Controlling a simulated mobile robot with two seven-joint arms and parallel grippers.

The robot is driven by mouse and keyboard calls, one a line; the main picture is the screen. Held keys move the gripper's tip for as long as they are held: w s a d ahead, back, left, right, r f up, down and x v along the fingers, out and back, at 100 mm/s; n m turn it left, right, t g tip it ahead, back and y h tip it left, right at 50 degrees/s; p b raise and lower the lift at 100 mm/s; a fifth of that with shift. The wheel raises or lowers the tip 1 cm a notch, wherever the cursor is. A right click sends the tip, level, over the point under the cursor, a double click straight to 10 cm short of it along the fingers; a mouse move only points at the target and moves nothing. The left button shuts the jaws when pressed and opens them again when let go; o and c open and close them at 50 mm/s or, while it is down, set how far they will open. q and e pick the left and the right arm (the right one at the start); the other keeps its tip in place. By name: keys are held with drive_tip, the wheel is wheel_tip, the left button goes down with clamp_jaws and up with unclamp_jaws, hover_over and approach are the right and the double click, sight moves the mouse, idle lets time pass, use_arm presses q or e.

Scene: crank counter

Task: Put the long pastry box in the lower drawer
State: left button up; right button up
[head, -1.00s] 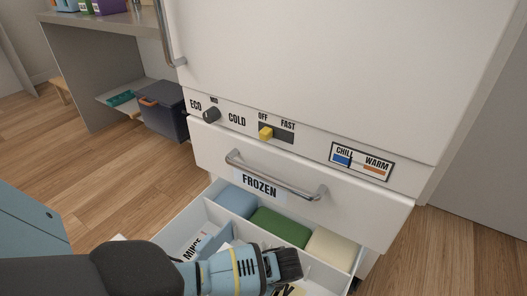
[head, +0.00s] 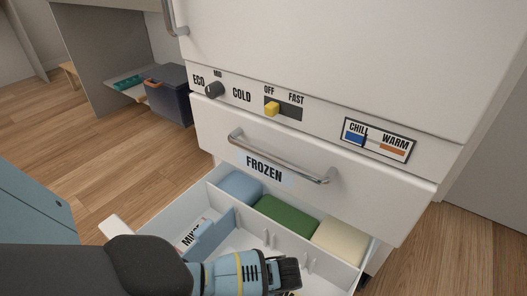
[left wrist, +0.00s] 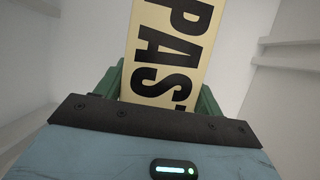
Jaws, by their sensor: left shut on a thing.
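The long pastry box (left wrist: 172,45) is cream with big black letters reading "PAS" and part of another. In the left wrist view it lies between the green fingers of my left gripper (head: 284,273), which is shut on it. In the head view the gripper is over the open lower drawer (head: 168,205), near the bottom edge, and hides the box. The drawer is white with dividers. Pale walls show around the box in the left wrist view. I cannot tell whether the box touches the drawer floor. My right gripper is not in view.
The drawer's back row holds a blue block (head: 240,187), a green block (head: 284,220) and a cream block (head: 340,241). A box lettered "MINCE" (head: 192,235) lies in its left part. The shut "FROZEN" drawer (head: 300,155), with its bar handle (head: 280,163), is above.

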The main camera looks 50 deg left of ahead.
use_arm(q)
drive_tip(key=shift+w+r, duration=0.1)
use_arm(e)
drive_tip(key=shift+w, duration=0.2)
use_arm(q)
drive_tip(key=shift+f, duration=0.2)
drive_tip(key=o, duration=1.3)
drive_tip(key=shift+r, duration=0.15)
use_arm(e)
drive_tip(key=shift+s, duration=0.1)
use_arm(q)
drive_tip(key=shift+d+r, duration=0.1)
drive_tip(key=shift+r, duration=0.2)
drive_tip(key=p+v, duration=0.5)
drive_tip(key=v, duration=0.5)
drive_tip(key=shift+r+p, duration=0.2)
drive_tip(key=shift+p, duration=0.1)
drive_tip(key=shift+d+r, duration=0.3)
drive_tip(key=shift+r, duration=0.2)
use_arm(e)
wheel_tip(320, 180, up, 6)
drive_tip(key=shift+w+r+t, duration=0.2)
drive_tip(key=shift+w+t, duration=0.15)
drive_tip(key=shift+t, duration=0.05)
